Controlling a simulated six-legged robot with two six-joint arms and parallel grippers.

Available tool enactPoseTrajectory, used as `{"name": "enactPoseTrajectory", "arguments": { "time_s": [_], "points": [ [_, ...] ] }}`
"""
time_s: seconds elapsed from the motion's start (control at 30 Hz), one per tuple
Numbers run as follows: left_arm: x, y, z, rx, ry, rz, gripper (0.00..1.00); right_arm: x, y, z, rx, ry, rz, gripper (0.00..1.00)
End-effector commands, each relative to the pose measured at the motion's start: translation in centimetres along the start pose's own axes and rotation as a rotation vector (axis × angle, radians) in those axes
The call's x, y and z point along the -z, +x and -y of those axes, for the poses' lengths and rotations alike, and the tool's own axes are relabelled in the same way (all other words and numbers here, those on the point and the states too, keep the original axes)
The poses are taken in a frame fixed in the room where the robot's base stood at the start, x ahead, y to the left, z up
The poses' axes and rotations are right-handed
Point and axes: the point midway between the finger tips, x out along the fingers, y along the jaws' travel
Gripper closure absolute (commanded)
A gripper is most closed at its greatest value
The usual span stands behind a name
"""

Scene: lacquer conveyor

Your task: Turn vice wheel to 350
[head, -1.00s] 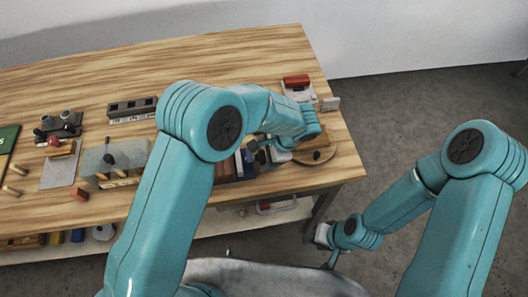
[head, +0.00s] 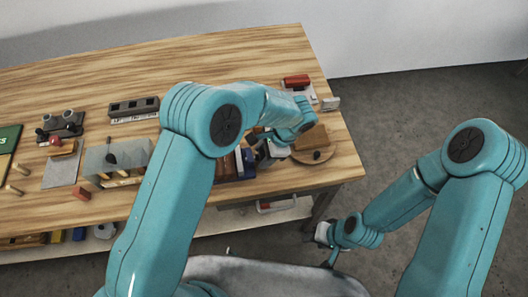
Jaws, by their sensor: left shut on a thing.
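My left gripper (head: 264,151) is low over the right part of the bench, by a blue and dark piece (head: 246,161). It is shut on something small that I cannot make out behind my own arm. I cannot pick out the vice wheel or any reading on it for sure. A round wooden disc (head: 330,154) with a dark knob (head: 317,155) and a brown block (head: 310,138) lies just right of the gripper, apart from it. My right gripper (head: 326,240) hangs off the bench, low at the right, its fingers too small to read.
The wooden bench (head: 220,60) is bare at the back. A red-topped device (head: 297,82) stands at the back right. The bench's right edge is close to the disc.

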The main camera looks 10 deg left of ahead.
Motion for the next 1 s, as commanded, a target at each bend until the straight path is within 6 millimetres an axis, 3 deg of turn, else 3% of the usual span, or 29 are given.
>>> {"name": "enactPoseTrajectory", "arguments": {
  "time_s": [0.17, 0.5, 1.0],
  "points": [
    [0.1, -0.1, 0.4, -0.121, 0.046, -0.004, 0.82, 0.0, -0.5, 0.2, 0.000, 0.000, 0.000, 0.57],
    [0.2, 0.1, 0.7, -0.333, 0.137, -0.005, 0.82, 0.0, 0.5, -0.2, 0.000, 0.000, 0.000, 0.57],
    [0.1, -0.1, 0.8, -0.449, 0.186, -0.004, 0.83, 0.0, 1.2, -0.5, 0.000, 0.000, 0.000, 0.57]
  ]
}}
